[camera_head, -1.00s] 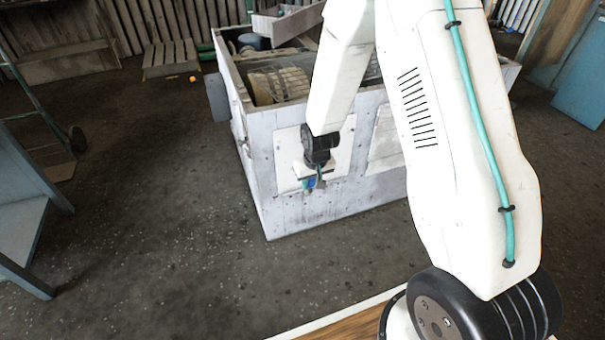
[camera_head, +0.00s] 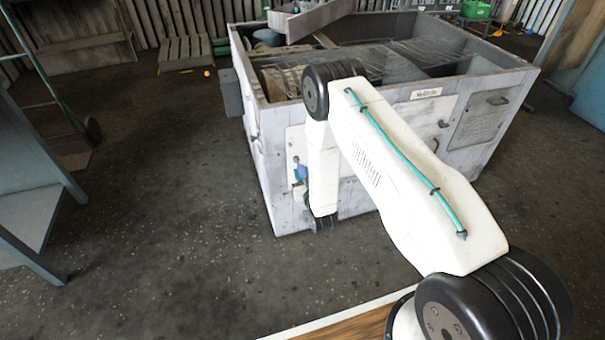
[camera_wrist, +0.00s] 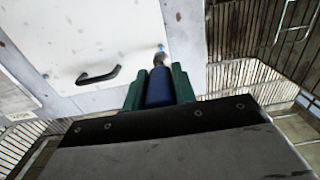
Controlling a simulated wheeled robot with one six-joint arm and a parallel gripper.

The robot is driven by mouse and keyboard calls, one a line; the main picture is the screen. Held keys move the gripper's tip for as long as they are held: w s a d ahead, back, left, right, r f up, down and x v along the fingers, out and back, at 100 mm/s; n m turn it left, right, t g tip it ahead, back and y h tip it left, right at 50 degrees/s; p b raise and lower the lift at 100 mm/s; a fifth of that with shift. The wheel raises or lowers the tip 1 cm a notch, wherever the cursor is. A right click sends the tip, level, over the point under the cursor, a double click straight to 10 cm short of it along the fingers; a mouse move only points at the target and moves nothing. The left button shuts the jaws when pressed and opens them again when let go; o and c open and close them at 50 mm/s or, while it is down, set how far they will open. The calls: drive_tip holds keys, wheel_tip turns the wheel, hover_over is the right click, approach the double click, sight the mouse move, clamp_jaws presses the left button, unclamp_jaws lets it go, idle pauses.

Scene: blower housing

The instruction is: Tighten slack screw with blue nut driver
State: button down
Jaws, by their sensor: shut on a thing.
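My gripper (camera_wrist: 158,82) is shut on the blue nut driver (camera_wrist: 159,90), with a green finger on each side of its handle. The driver's metal shaft (camera_wrist: 160,59) points at the pale cover panel (camera_wrist: 95,38) of the blower housing. A small screw-like spot (camera_wrist: 161,47) shows on the panel by the driver's tip. I cannot tell whether the tip touches it. In the head view the blue driver (camera_head: 300,173) is a small patch in front of the white housing (camera_head: 277,203), beside my arm. The arm hides most of the gripper there.
A black handle (camera_wrist: 98,76) sticks out of the panel, left of the driver in the wrist view. A loose board tray (camera_head: 310,20) lies across the housing's top. A blue-grey bench (camera_head: 30,215) stands at left. The floor (camera_head: 170,230) between them is clear.

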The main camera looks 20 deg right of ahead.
sight(298, 161)
drive_tip(key=shift+w+r, duration=0.1)
drive_tip(key=shift+r, duration=0.15)
drive_tip(key=shift+w, duration=2.8)
drive_tip(key=shift+w+f, duration=0.1)
drive_tip(key=shift+w, duration=0.15)
drive_tip(key=n, duration=0.6)
drive_tip(key=shift+d+n, duration=0.25)
drive_tip(key=shift+n, duration=0.15)
drive_tip(key=n, duration=1.1)
drive_tip(key=shift+d+r+n, duration=0.1)
drive_tip(key=shift+r+n, duration=0.2)
drive_tip(key=shift+r, duration=0.05)
